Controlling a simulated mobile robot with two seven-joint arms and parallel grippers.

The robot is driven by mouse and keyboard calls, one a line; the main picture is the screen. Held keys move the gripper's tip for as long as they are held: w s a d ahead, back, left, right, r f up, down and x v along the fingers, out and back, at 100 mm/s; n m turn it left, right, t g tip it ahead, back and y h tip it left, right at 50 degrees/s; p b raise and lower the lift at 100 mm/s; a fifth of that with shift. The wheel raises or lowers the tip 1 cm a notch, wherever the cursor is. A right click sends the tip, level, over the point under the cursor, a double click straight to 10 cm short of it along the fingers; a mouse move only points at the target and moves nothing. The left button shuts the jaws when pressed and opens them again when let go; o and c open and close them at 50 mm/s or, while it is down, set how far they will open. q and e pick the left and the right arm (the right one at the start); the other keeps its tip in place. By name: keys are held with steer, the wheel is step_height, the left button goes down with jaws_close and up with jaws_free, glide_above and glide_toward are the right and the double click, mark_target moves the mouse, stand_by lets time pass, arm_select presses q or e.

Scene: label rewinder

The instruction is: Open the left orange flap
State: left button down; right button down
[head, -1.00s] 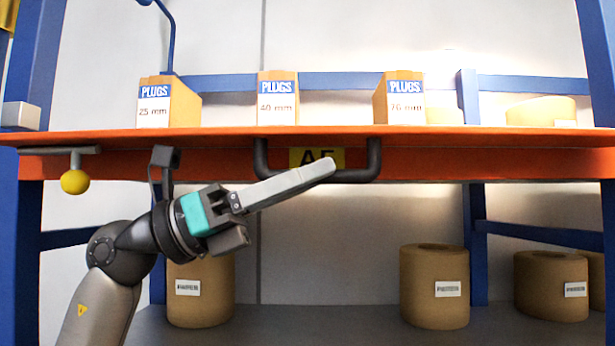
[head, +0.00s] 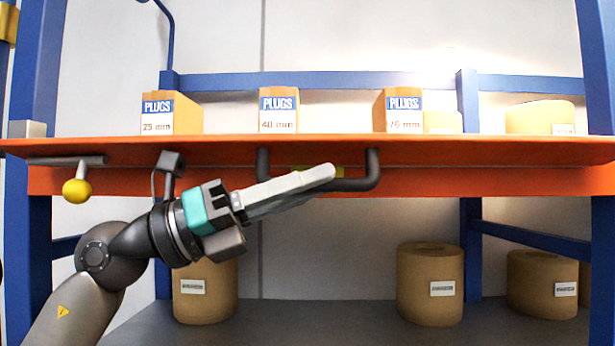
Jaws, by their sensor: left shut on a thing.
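The orange flap (head: 450,150) runs across the whole width of the view as a wide panel. It looks tilted outward, over an orange band (head: 480,182) below it. A dark U-shaped handle (head: 372,167) hangs from its middle. My left gripper (head: 322,176) comes in from the lower left and is shut on the handle's lower bar, with its fingers covering part of that bar. My right gripper is out of view.
Several PLUGS boxes, one of them marked 40 mm (head: 279,112), stand behind the flap's edge. A yellow knob (head: 77,190) hangs at the left. Cardboard rolls (head: 430,284) stand on the grey lower shelf (head: 350,325). Blue posts (head: 30,250) frame the sides.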

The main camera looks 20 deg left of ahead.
arm_select(q)
steer(key=shift+r, duration=0.15)
steer(key=c, duration=0.8)
jaws_free()
steer(key=shift+s+a+f, duration=0.1)
steer(key=shift+a+f, duration=0.15)
steer(key=b+v, duration=0.8)
steer(key=v, duration=0.6)
steer(key=shift+s+a, duration=0.2)
steer(key=shift+a, duration=0.15)
